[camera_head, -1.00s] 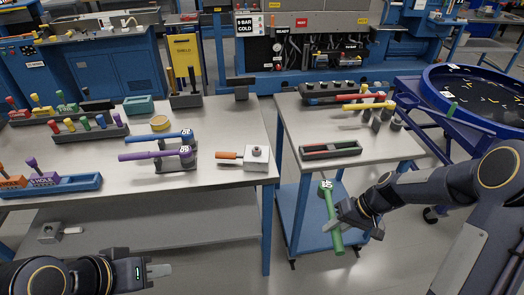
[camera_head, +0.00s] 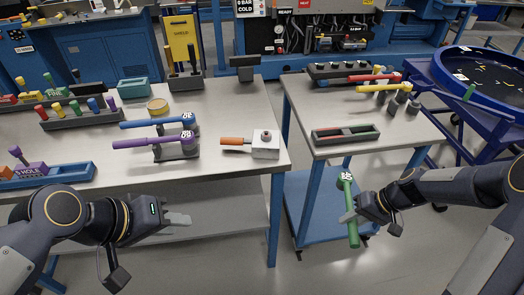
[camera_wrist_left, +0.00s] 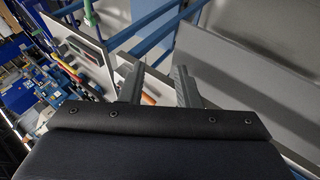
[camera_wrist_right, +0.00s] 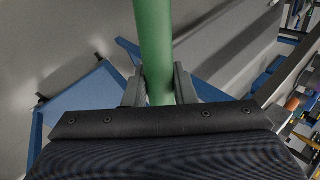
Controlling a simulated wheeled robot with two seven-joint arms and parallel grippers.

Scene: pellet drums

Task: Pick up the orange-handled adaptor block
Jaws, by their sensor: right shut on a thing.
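The adaptor block (camera_head: 265,144) is a light metal block with an orange handle (camera_head: 236,141) pointing left. It lies near the right front corner of the left bench. My left gripper (camera_head: 184,219) is in front of and below the bench edge, left of the block and apart from it. In the left wrist view its two fingers (camera_wrist_left: 158,88) stand apart with nothing between them, and part of the orange handle (camera_wrist_left: 149,99) shows beyond. My right gripper (camera_head: 352,214) is shut on a green-handled tool (camera_head: 352,229), also seen in the right wrist view (camera_wrist_right: 154,40).
Purple and blue torque wrenches (camera_head: 150,143) rest on a stand left of the block. The right cart (camera_head: 330,108) holds a dark tray (camera_head: 345,134) and more tools. Bench surface around the block is clear.

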